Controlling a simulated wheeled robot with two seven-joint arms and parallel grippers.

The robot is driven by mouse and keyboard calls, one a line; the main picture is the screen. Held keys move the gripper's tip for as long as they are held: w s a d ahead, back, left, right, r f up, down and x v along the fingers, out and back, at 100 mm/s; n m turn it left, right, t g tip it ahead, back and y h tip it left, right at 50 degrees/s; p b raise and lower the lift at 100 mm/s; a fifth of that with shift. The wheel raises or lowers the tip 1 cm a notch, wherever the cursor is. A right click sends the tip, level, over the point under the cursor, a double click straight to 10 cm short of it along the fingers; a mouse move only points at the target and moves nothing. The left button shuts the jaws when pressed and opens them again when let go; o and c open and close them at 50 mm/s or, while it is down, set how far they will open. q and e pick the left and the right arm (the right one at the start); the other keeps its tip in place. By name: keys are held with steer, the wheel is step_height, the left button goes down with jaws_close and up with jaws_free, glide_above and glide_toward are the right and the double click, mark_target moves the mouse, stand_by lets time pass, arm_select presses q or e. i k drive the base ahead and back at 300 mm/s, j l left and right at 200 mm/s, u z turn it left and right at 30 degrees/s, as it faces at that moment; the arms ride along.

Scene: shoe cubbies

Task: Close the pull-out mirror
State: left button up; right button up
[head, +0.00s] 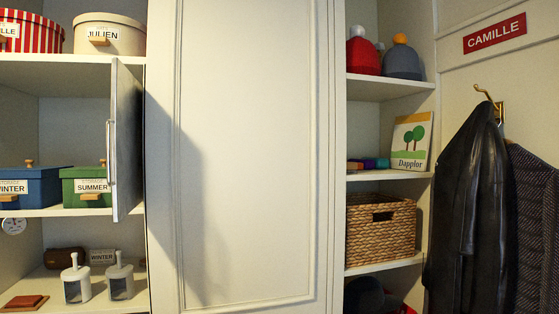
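The pull-out mirror (128,140) is a tall, narrow grey panel in the head view. It stands upright at the right side of the left shelf unit, seen nearly edge-on, and sticks out in front of the shelves. A slim vertical metal bar handle (110,152) is on its left side. The mirror's reflecting face cannot be clearly made out. Neither of my grippers is in view.
The left shelves hold hat boxes (109,34), a blue box (30,187) and a green box (86,185). A wide cream panel (250,150) stands right of the mirror. Further right are a wicker basket (380,230) and a black leather coat (467,205) on a hook.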

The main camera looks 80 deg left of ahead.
mark_target(124, 128)
steer(key=u, duration=3.75)
steer(key=i+l+z, duration=0.1)
steer(key=z, duration=0.3)
steer(key=i, duration=0.05)
